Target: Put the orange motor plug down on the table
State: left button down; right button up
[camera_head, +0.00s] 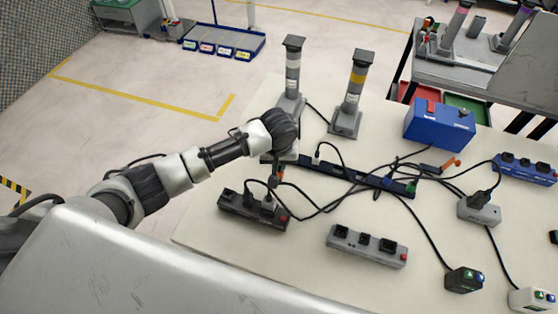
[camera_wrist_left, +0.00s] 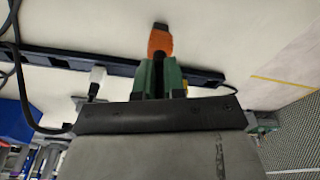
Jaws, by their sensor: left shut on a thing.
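The orange motor plug (camera_wrist_left: 159,41) sticks out from between the green fingertips of my left gripper (camera_wrist_left: 160,70) in the left wrist view. The gripper is shut on it. In the head view my left gripper (camera_head: 277,168) is over the left part of the pale table (camera_head: 210,235), and only a small orange bit of the plug (camera_head: 280,175) shows below it. The gap between plug and table is hard to judge. My right gripper is in neither view.
A long dark power strip (camera_head: 365,178) lies beside the gripper. A black strip (camera_head: 240,208) and a grey strip (camera_head: 367,245) lie nearer. Loose cables cross the middle. Two grey posts (camera_head: 292,70) and a blue box (camera_head: 440,124) stand behind. Another orange piece (camera_head: 452,163) lies right.

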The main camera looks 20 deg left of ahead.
pick_arm(q)
jog(key=shift+f, duration=0.2)
jog(key=c, duration=1.2)
grip_release()
notch_tip(320, 180, up, 12)
jog(key=s, duration=0.1)
jog(key=shift+s+d+b, duration=0.2)
jog(key=shift+b, duration=0.15)
